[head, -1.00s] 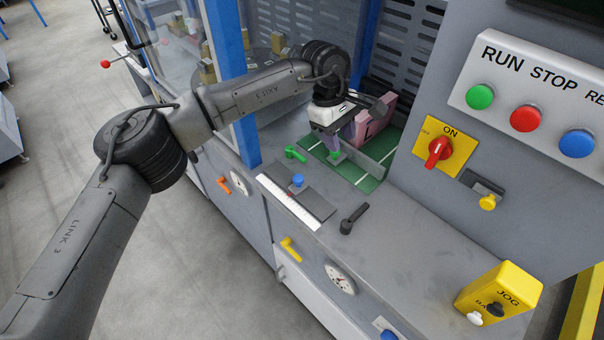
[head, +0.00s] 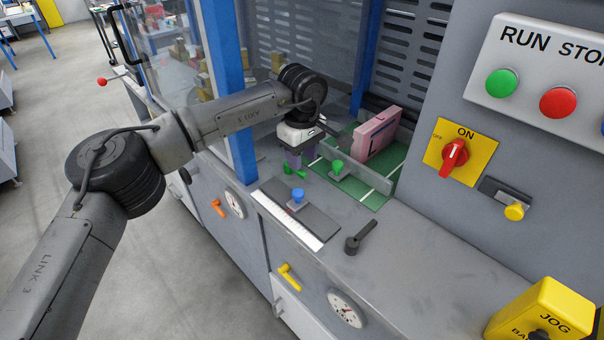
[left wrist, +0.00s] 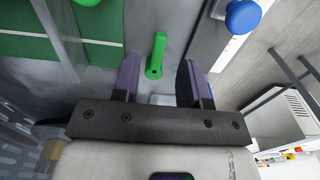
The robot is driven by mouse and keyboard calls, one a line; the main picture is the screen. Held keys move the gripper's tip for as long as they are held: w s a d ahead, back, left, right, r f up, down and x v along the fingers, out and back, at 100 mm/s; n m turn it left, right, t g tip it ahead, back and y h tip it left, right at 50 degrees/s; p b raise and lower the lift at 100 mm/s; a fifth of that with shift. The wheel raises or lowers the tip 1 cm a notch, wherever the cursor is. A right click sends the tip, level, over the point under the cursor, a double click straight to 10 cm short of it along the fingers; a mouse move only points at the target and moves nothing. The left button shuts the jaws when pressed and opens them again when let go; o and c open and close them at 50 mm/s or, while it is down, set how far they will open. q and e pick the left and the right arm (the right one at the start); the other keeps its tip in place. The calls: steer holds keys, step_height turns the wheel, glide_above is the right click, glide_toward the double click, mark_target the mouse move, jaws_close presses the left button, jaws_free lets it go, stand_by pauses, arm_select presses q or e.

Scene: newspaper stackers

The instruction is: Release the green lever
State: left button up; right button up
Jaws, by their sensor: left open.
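The green lever (head: 290,171) is on the grey machine top, left of the green mat (head: 365,187). My left gripper (head: 294,160) points down right at it, partly covering it in the head view. In the left wrist view the green lever (left wrist: 157,55) lies between the two purple fingers of my open left gripper (left wrist: 157,80), with a gap on each side. The fingers do not appear to touch it. My right gripper is in neither view.
A metal guide with a green knob (head: 337,167) stands close to the right. A blue knob (head: 298,195) and a white ruler (head: 288,222) are in front. A pink block (head: 378,132) stands behind the guide. A black lever (head: 358,238) sits nearer, with bare grey top around it.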

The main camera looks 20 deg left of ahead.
mark_target(302, 172)
arm_select(q)
steer(key=shift+f+b, duration=0.5)
steer(key=shift+f, duration=1.4)
jaws_close()
